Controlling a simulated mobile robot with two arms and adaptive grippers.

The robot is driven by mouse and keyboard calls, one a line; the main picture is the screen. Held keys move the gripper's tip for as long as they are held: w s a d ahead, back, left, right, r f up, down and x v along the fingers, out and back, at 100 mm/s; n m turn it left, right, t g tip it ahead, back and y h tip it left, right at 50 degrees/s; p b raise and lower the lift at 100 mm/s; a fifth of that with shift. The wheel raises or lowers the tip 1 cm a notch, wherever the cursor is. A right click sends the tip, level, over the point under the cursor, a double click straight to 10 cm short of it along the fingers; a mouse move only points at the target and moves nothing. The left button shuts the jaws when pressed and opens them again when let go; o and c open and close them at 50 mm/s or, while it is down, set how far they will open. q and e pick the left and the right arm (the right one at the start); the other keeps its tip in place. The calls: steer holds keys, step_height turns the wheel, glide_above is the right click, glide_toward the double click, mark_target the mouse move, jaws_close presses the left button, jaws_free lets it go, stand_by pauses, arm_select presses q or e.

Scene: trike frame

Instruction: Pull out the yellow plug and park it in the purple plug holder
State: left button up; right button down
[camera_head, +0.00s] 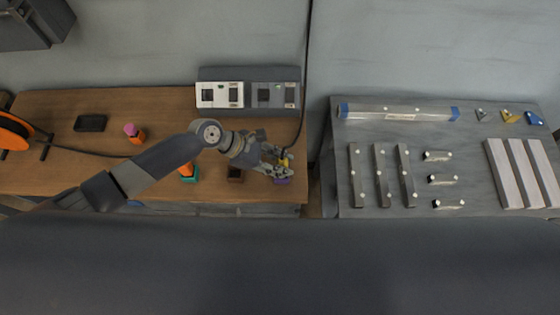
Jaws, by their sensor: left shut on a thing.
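The yellow plug (285,158) shows as a small yellow patch between the fingers of my left gripper (281,167), near the right end of the wooden table. The gripper is shut on it, and the fingers hide most of it. The purple plug holder (284,181) sits on the table just below the gripper in the picture, partly covered by the fingers. I cannot tell whether the plug touches the holder. A black cable (307,80) hangs from above and runs down to the plug. My right gripper is not in view.
A grey and white socket panel (248,72) stands at the table's back. A pink and orange piece (134,133) lies farther left. A grey table (400,215) with metal parts stands right.

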arm_select(q)
steer(key=shift+f+b, duration=0.4)
steer(key=shift+f, duration=0.5)
steer(key=o, duration=1.1)
steer(key=shift+o, duration=0.2)
steer(key=v, duration=1.2)
